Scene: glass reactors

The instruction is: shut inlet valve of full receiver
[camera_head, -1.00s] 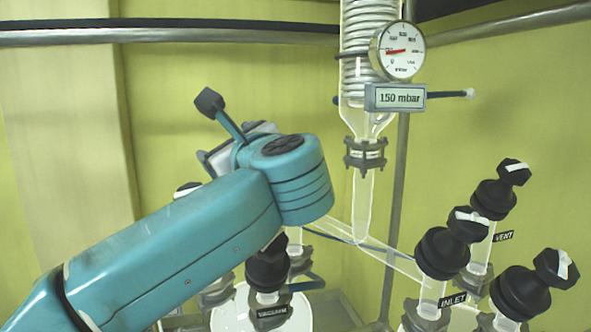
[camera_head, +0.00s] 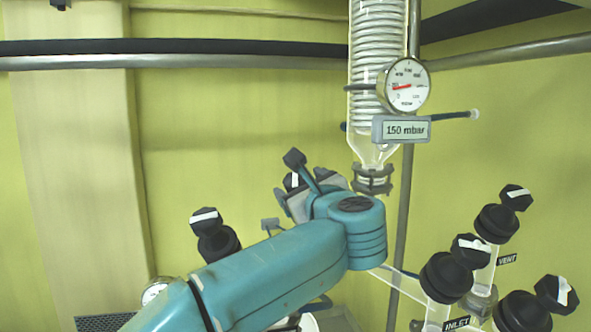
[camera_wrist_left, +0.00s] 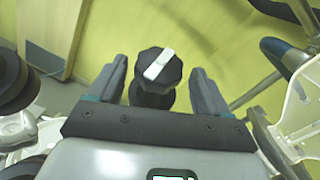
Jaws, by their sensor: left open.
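In the left wrist view, a black valve knob (camera_wrist_left: 157,68) with a white bar on top stands between the two fingers of my left gripper (camera_wrist_left: 158,72). The fingers are apart, with a gap on each side of the knob. In the head view my teal left arm hides most of this gripper and what is below it. A black valve marked INLET (camera_head: 448,277) stands at the lower right, its label (camera_head: 456,323) near the bottom edge. The label of the valve between my fingers cannot be read. The receivers are hidden or out of frame. My right gripper is not in view.
A VENT valve (camera_head: 497,222) and another black valve (camera_head: 525,312) stand at the right. Another black valve (camera_head: 214,235) is left of my arm. A glass condenser (camera_head: 377,80) with a gauge (camera_head: 404,85) and a 150 mbar display (camera_head: 401,129) hangs above.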

